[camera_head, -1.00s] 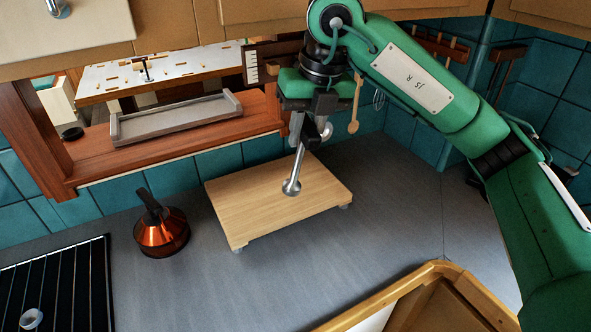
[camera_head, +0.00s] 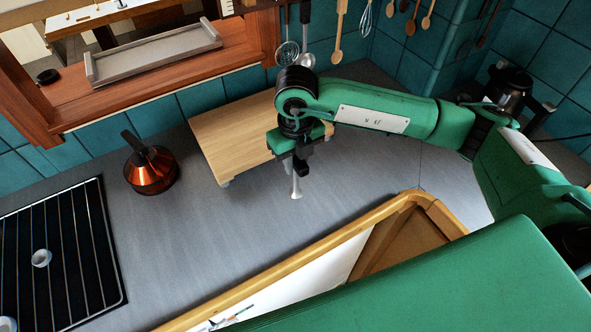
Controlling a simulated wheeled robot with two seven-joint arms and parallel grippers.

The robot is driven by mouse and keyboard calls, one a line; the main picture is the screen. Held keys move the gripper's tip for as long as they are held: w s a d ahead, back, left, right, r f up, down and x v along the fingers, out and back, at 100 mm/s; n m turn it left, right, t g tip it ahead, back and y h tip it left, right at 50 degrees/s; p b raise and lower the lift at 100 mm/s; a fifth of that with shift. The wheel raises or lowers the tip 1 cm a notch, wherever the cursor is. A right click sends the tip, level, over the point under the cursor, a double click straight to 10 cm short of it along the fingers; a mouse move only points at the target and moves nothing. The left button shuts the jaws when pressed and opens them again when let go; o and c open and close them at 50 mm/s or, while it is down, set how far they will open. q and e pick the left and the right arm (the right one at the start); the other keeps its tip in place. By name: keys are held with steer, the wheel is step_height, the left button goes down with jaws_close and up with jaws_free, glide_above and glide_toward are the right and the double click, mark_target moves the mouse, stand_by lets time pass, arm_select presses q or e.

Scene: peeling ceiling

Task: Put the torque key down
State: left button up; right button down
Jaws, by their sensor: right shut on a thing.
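The torque key (camera_head: 296,188) is a slim silvery metal tool with a flared lower end. My right gripper (camera_head: 296,172) points down and is shut on its upper part, which the fingers hide. The key hangs upright below the gripper, in front of the wooden board (camera_head: 222,142) and over the grey counter (camera_head: 215,225). I cannot tell whether its lower end touches the counter. My left gripper is not in view.
A copper kettle (camera_head: 150,170) stands left of the board. A black hob grate (camera_head: 62,250) lies further left. A wood-edged opening (camera_head: 330,250) is at the front. Utensils hang at the back, including a wooden spoon (camera_head: 338,30). The counter between kettle and key is clear.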

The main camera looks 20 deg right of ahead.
steer(key=shift+f, duration=0.85)
steer(key=p, duration=0.2)
glide_above(295, 193)
steer(key=f, duration=0.4)
steer(key=shift+w+d+f, duration=0.2)
steer(key=shift+w+f, duration=0.05)
steer(key=c, duration=1.2)
jaws_free()
